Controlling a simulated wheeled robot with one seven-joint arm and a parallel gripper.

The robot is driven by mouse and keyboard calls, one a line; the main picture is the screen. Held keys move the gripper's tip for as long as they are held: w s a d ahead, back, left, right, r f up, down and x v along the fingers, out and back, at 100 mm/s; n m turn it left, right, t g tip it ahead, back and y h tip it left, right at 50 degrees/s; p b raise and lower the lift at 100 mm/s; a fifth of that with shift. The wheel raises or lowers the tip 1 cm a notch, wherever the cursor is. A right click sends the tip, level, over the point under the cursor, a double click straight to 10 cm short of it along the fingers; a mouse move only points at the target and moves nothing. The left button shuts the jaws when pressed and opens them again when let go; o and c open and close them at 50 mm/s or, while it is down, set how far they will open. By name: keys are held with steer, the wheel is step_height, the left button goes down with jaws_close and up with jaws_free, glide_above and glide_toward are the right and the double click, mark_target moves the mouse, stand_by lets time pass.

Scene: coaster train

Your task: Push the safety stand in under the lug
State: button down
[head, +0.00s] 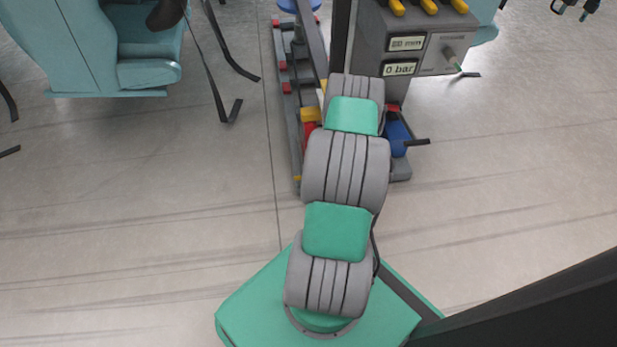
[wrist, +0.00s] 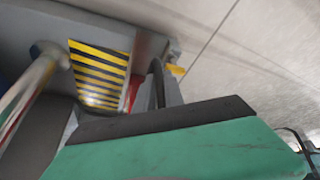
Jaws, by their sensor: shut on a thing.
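In the wrist view my gripper (wrist: 165,120) fills the lower part as a green body with a dark edge. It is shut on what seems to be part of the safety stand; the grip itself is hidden. A red part, likely the safety stand (wrist: 134,92), shows just past the dark edge. In the head view a red piece (head: 309,132) shows left of my arm, under a yellow block. My arm hides the gripper there. I cannot make out the lug in either view.
A yellow-and-black striped plate (wrist: 98,72) and a shiny rod (wrist: 28,95) are close to my gripper. A grey gauge box (head: 420,45) stands right of my arm, with a blue part (head: 397,138) below. A teal seat (head: 120,50) is at left. Floor nearer me is clear.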

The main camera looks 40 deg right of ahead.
steer(key=shift+w+d, duration=0.15)
steer(key=shift+w, duration=0.3)
steer(key=c, duration=1.5)
jaws_free()
steer(key=shift+w, duration=0.1)
steer(key=shift+d+r, duration=0.1)
steer(key=shift+r, duration=0.05)
steer(key=p+v, duration=0.3)
steer(key=v, duration=0.4)
steer(key=shift+r, duration=0.25)
steer(key=shift+p, duration=0.3)
